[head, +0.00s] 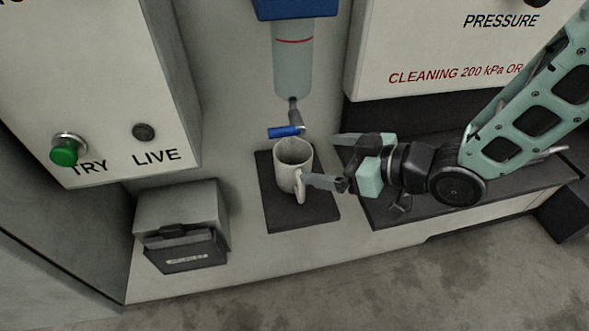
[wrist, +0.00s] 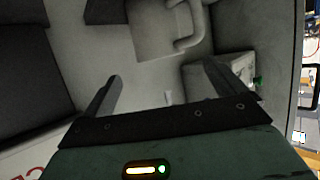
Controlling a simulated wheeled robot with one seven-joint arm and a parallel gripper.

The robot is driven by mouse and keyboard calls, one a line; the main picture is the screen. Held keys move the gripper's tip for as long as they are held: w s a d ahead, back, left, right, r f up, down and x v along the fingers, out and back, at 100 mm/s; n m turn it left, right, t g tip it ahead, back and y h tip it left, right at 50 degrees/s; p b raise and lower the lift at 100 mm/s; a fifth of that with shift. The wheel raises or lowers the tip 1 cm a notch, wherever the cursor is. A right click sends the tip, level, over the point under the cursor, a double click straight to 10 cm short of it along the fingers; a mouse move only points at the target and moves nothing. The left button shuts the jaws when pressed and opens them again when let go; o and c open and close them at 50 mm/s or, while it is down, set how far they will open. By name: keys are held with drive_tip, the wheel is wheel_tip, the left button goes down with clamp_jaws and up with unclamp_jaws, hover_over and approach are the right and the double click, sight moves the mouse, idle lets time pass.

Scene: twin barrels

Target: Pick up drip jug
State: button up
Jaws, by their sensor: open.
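The drip jug (head: 284,174) is a pale, open-topped cup standing upright on a dark mat (head: 287,217), under a clear cylinder with a tap. Its handle (head: 299,187) points toward the front in the head view. My gripper (head: 321,159) is open, just right of the jug, with its fingers pointing left. The nearer finger's tip appears close to the handle; I cannot tell whether they touch. In the wrist view the jug (wrist: 157,35) is at the top, beyond the tips of my open gripper (wrist: 164,80), with nothing between the fingers.
The clear cylinder (head: 293,70) with a blue tap lever (head: 284,132) hangs above the jug. A grey box with a dark front (head: 186,250) stands left. A panel with a green button (head: 66,151) is farther left. A dark tray (head: 400,213) lies beneath my arm.

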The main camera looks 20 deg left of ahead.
sight(279, 153)
drive_tip(key=shift+p+x, duration=1.05)
drive_tip(key=shift+x, duration=2.95)
drive_tip(key=shift+f, duration=0.1)
drive_tip(key=c, duration=1.2)
